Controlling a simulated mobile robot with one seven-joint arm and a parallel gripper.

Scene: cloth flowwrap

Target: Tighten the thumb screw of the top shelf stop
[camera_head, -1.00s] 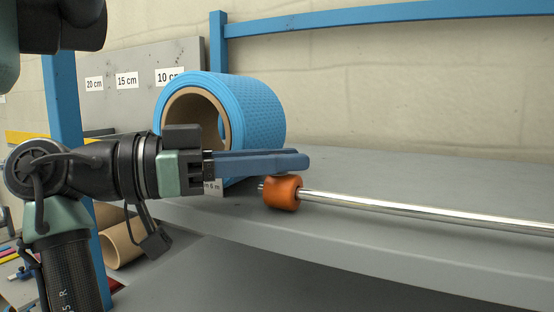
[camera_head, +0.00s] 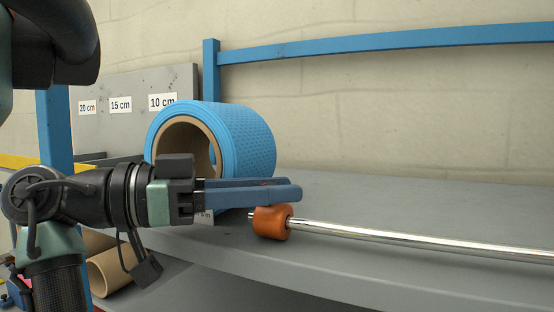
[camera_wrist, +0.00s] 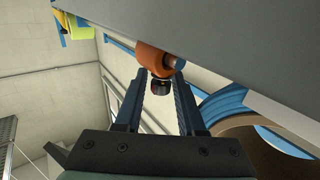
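The orange shelf stop (camera_head: 272,222) sits around the end of a shiny rod along the shelf's front edge. In the wrist view the stop (camera_wrist: 154,60) is just beyond my fingertips, with the dark thumb screw (camera_wrist: 160,87) pointing from it into the gap between them. My gripper (camera_wrist: 160,76) is open, one finger on each side of the screw. Gaps seem to show on both sides of the screw. In the head view my gripper (camera_head: 296,192) lies level just above the stop, and its fingers hide most of the screw.
A blue textured roll (camera_head: 245,140) on a cardboard core stands on the grey shelf (camera_head: 400,205) close behind my fingers. The shiny rod (camera_head: 400,238) runs right from the stop. Blue rails (camera_head: 380,42) frame the back.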

